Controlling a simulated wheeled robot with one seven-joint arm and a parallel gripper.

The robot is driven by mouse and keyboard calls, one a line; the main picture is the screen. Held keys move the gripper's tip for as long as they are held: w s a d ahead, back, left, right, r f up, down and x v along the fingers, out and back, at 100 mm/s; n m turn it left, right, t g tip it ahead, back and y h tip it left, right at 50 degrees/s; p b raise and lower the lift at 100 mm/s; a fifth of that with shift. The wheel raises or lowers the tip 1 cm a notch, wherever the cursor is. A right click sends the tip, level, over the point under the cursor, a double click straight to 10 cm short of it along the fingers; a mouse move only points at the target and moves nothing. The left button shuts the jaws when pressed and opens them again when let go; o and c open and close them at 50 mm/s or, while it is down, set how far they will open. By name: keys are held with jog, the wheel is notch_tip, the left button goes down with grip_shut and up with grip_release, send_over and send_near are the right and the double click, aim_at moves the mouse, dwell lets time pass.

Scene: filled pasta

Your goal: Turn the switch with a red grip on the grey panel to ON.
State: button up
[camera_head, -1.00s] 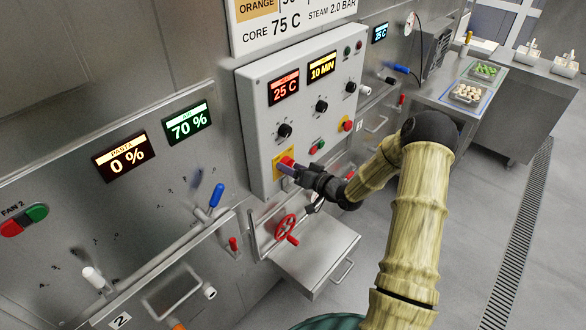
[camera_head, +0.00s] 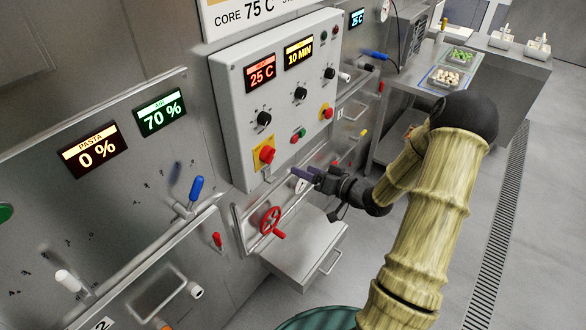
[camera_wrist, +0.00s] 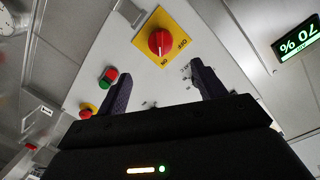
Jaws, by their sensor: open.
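The switch with a red grip (camera_head: 266,154) sits on a yellow plate low on the grey panel (camera_head: 232,110). In the wrist view the red grip (camera_wrist: 160,41) shows whole, and its white line points toward the ON label, with OFF to the right. My gripper (camera_head: 301,178) is open and empty, in front of the panel, below and right of the switch in the head view. In the wrist view my gripper's (camera_wrist: 160,78) two dark fingers stand wide apart, clear of the grip.
A red-and-green button pair (camera_head: 298,135) and another red knob on yellow (camera_head: 327,112) are on the same panel. Below stand a red handwheel (camera_head: 271,220) and a steel box (camera_head: 305,255). A blue-handled lever (camera_head: 195,190) is at left. The floor at right is clear.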

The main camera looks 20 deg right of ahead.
jog(key=v, duration=0.5)
jog(key=shift+b, duration=0.35)
jog(key=shift+w, duration=0.1)
jog(key=s+a+r+g+h, duration=0.1)
jog(key=s+a+g+h, duration=0.4)
jog(key=s, duration=0.3)
jog(key=s+a+r+g+h, duration=0.1)
jog(key=s+a+g+h, duration=0.3)
jog(key=s, duration=0.4)
jog(key=shift+a+r+g+h, duration=0.35)
jog(key=shift+a+g+h, duration=0.05)
jog(key=shift+a+g, duration=0.45)
